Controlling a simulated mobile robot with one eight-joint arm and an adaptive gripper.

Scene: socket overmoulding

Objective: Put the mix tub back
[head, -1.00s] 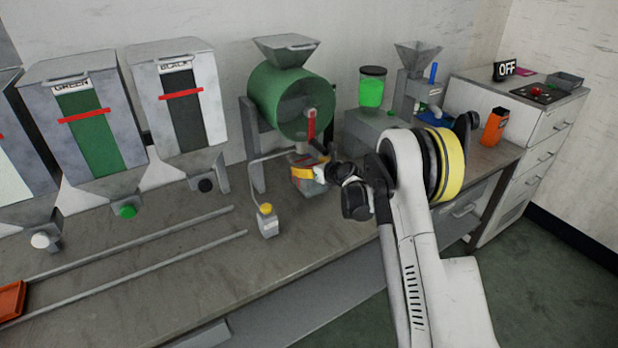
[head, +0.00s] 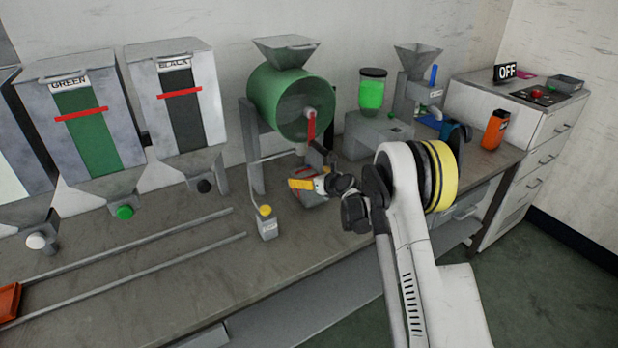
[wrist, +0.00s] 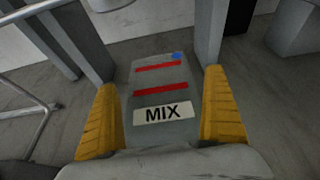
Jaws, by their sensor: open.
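The mix tub (wrist: 160,76) is a grey, see-through tub with red stripes, a white MIX label and a small blue spot. It is below the green drum mixer (head: 288,103), and in the head view the tub (head: 312,202) is partly hidden by my gripper. My gripper (wrist: 158,92) is open, with one yellow finger on each side of the tub. Whether the fingers touch its walls I cannot tell. In the head view my gripper (head: 307,184) is in front of the mixer, low over the bench.
Two long rails (head: 150,235) cross the bench at left, below the green and black hoppers (head: 180,105). A grey machine with a green jar (head: 372,92) and an orange container (head: 495,128) are at right.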

